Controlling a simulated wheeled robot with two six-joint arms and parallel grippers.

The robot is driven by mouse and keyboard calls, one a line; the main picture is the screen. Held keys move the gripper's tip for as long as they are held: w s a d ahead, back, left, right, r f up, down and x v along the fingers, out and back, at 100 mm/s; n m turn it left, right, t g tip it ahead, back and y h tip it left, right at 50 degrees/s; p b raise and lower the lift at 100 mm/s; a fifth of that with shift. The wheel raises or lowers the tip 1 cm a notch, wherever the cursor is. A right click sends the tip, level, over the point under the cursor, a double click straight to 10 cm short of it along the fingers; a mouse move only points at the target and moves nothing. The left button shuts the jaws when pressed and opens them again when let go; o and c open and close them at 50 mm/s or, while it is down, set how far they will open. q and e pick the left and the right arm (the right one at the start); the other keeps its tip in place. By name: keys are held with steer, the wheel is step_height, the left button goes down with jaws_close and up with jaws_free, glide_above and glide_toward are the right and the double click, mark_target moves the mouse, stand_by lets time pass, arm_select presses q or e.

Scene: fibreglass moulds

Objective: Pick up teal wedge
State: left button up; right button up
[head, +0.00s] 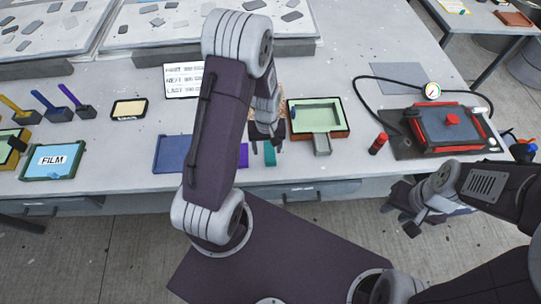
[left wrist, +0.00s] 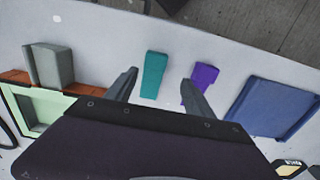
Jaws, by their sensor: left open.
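The teal wedge (head: 270,154) lies on the light table near its front edge, just below my left gripper (head: 264,138) in the head view. In the left wrist view the teal wedge (left wrist: 154,74) lies between the two open fingers of my left gripper (left wrist: 158,85), apart from both. A purple wedge (left wrist: 204,80) lies beside it, close to the finger on the right, and partly hidden by it. My right gripper (head: 405,210) hangs in front of the table at the right, and its fingers are too unclear to judge.
A green-lined mould with a grey chute (head: 322,144) stands right of the teal wedge. A blue mould (head: 171,152) lies to the left, partly behind my arm. A red bottle (head: 378,143) and a red-framed blue press (head: 445,127) stand further right.

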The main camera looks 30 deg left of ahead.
mark_target(270, 158)
arm_select(q)
steer(key=shift+w+d+f, duration=0.3)
steer(key=shift+d+f, duration=0.05)
steer(key=shift+f, duration=0.2)
steer(key=f, duration=0.4)
steer(key=shift+s+d+f+p, duration=0.1)
steer(key=shift+s+f+p, duration=0.15)
steer(key=shift+f+p, duration=0.1)
steer(key=shift+w+d+f, duration=0.1)
steer(key=shift+w+f, duration=0.05)
steer(key=shift+f, duration=0.1)
jaws_close()
